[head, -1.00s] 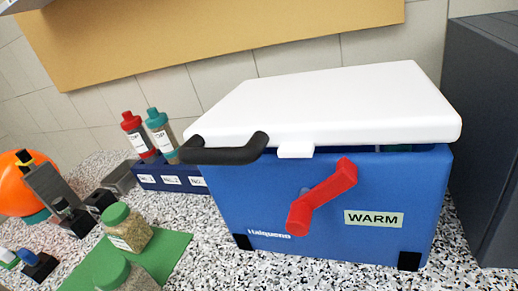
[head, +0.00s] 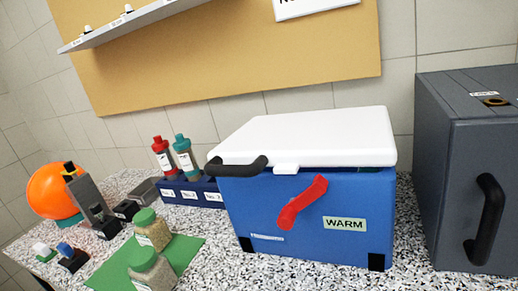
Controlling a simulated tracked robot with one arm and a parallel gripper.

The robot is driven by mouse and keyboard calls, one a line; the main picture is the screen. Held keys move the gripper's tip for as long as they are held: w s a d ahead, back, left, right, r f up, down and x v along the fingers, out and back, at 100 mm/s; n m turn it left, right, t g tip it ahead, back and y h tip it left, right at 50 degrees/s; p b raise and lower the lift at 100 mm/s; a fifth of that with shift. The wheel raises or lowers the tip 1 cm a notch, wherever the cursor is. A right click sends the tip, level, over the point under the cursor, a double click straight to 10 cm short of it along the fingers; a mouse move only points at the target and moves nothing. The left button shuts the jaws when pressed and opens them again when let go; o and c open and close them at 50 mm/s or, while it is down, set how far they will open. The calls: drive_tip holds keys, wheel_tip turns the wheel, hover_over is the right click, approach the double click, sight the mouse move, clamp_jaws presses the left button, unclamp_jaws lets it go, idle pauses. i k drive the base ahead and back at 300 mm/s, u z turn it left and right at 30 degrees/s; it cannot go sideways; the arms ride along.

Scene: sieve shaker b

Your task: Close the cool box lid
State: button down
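The blue cool box (head: 260,215) stands on the speckled counter, with a "WARM" label on its front. Its white lid (head: 310,138) lies over the top, and a thin dark gap shows under its front right edge, so it appears slightly raised there. A white tab (head: 286,169) hangs at the lid's front edge. A black handle (head: 237,168) sits at the front left, by the lid edge. A red lever (head: 301,204) slants across the box front. My gripper is not in view.
A dark grey cabinet (head: 465,180) with a black handle stands close on the right. A blue rack (head: 190,191) with two bottles stands behind left. Jars on a green mat (head: 190,247), small devices and an orange ball (head: 52,190) are at left. A shelf (head: 120,25) is above.

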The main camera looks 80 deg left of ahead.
sight(361, 137)
drive_tip(key=u, duration=0.05)
drive_tip(key=k, duration=1.35)
drive_tip(key=u, duration=0.7)
drive_tip(key=i, duration=1.05)
drive_tip(key=z, duration=0.05)
